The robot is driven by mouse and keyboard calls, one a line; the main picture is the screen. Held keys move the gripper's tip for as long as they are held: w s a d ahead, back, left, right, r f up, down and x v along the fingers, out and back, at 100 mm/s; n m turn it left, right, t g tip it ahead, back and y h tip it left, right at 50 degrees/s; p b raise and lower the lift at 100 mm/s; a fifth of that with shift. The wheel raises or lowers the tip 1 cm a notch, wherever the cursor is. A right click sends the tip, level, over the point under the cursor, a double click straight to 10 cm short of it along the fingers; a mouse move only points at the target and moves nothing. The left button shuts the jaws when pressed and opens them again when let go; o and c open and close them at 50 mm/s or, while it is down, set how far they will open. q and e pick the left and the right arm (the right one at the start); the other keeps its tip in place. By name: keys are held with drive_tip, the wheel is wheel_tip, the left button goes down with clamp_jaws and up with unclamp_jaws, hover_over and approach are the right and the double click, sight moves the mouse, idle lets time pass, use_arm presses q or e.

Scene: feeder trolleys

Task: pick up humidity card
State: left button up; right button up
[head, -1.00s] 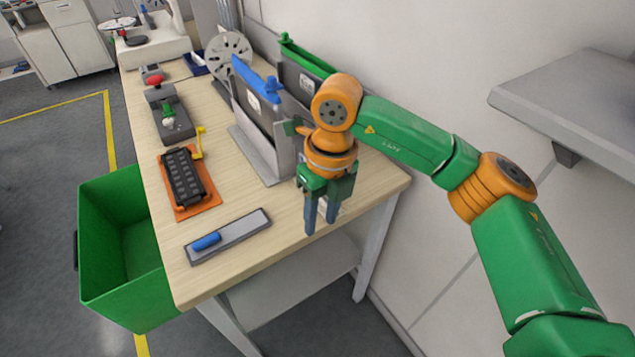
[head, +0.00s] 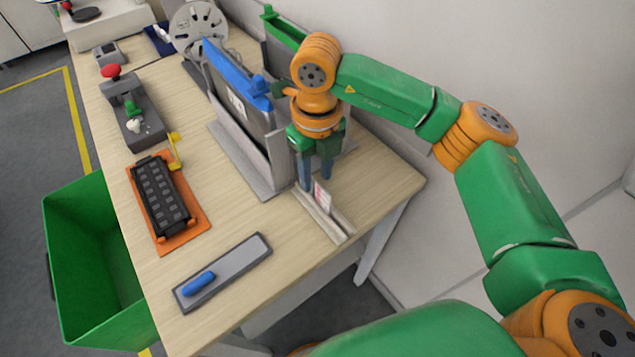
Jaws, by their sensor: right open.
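A small white card with pink marks, which looks like the humidity card (head: 321,196), stands upright in a narrow light-grey slotted holder (head: 337,228) near the table's right edge. My right gripper (head: 316,184) points down over the holder, with its two blue-grey fingers open. The fingertips are close to the card's upper part and just behind it in the picture. The holder's far end is hidden by the fingers. I cannot tell whether a finger touches the card. My left gripper is not in view.
A grey rack with a blue-topped panel (head: 228,85) stands close left of the gripper. The wall is close on the right.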

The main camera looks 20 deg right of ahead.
sight(322, 194)
drive_tip(key=f, duration=0.1)
drive_tip(key=s+f+p, duration=0.1)
drive_tip(key=s+d+f, duration=0.1)
drive_tip(key=f, duration=0.1)
drive_tip(key=shift+p, duration=0.35)
drive_tip(key=shift+w+f, duration=0.15)
drive_tip(key=shift+f, duration=0.25)
drive_tip(key=shift+w+a+f, duration=0.1)
drive_tip(key=shift+w, duration=0.15)
drive_tip(key=shift+c, duration=0.2)
drive_tip(key=shift+s, duration=0.1)
clamp_jaws()
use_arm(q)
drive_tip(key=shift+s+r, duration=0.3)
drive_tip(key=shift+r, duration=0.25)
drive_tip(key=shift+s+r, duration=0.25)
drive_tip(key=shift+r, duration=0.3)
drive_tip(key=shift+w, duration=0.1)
